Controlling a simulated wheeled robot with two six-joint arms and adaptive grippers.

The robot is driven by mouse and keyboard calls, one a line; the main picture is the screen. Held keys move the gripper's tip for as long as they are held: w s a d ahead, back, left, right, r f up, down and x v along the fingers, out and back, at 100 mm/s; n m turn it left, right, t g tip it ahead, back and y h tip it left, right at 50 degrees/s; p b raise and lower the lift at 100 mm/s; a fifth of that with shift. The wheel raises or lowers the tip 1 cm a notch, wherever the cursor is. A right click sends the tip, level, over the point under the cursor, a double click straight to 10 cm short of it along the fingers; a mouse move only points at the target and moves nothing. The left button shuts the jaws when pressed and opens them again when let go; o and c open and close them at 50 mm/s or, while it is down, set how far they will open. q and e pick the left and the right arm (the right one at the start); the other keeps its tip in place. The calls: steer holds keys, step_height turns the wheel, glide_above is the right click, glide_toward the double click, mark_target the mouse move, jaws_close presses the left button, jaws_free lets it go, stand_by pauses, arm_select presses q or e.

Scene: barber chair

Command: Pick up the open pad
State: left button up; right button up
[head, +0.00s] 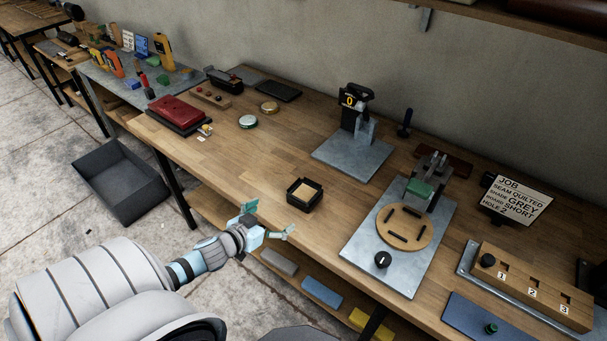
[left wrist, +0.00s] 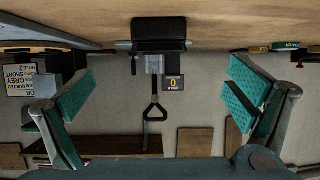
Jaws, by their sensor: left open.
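A small black open-topped box with a tan pad (head: 304,193) inside sits near the front edge of the wooden bench; it looks like the open pad. My left gripper (head: 269,220) is open and empty, just in front of the bench edge, to the lower left of the box and apart from it. In the left wrist view my gripper (left wrist: 160,90) has its teal-padded fingers spread wide, with nothing between them close up. The pad cannot be made out in that view. My right gripper is not in view.
A metal plate with a round wooden disc (head: 405,227) lies right of the pad. A stand with a "0" display (head: 348,100) is behind it. A red case (head: 180,113) lies to the left. Coloured blocks, one blue (head: 321,292), lie on the lower shelf. Bench left of the pad is clear.

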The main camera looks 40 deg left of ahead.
arm_select(q)
steer(key=b, duration=0.9)
glide_toward(305, 193)
steer(key=b+x, duration=0.4)
steer(key=x, duration=0.3)
steer(key=shift+w+f, duration=0.15)
steer(key=shift+f, duration=0.15)
steer(key=shift+w, duration=0.2)
steer(key=shift+a, duration=0.1)
steer(key=shift+c, duration=0.4)
steer(key=shift+r, duration=0.1)
steer(key=c, duration=1.3)
steer(key=shift+c, duration=0.2)
